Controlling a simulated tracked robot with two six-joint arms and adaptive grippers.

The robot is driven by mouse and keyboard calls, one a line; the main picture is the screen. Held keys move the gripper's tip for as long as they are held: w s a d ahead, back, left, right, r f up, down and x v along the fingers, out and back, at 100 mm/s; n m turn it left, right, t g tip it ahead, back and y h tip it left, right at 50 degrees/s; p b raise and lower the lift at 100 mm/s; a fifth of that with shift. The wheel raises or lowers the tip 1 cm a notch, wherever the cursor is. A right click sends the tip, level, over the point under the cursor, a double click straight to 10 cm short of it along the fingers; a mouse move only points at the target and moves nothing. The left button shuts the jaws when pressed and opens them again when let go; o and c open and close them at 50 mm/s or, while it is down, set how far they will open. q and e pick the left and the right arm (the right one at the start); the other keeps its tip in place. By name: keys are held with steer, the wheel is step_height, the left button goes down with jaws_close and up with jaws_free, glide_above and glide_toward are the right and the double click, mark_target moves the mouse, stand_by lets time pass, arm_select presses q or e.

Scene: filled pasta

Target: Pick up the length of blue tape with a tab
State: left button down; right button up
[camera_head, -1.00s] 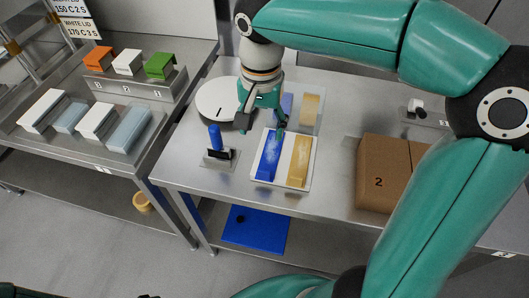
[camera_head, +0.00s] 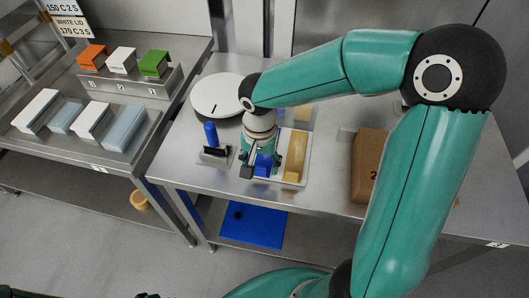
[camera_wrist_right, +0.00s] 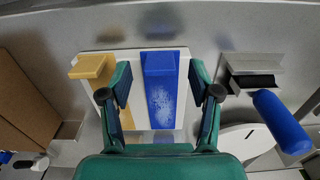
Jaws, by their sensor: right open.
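The length of blue tape (camera_wrist_right: 163,95) lies on a white board (camera_wrist_right: 97,115), with a raised solid-blue tab (camera_wrist_right: 160,62) at one end. In the head view the tab (camera_head: 263,165) shows at the near end, and my gripper hides most of the strip. My right gripper (camera_head: 262,172) is pointing down over the tape. In the right wrist view the open fingers (camera_wrist_right: 160,93) stand on either side of the strip, with nothing between them gripped.
A yellow strip with its own tab (camera_head: 292,176) lies beside the blue tape on the board. A blue-handled tool in a stand (camera_head: 211,136) is to the left. A white disc (camera_head: 217,95) is behind, and a brown box (camera_head: 368,165) is at right.

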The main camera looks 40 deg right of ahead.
step_height(320, 180, down, 2)
steer(key=c, duration=1)
steer(key=shift+r, duration=0.15)
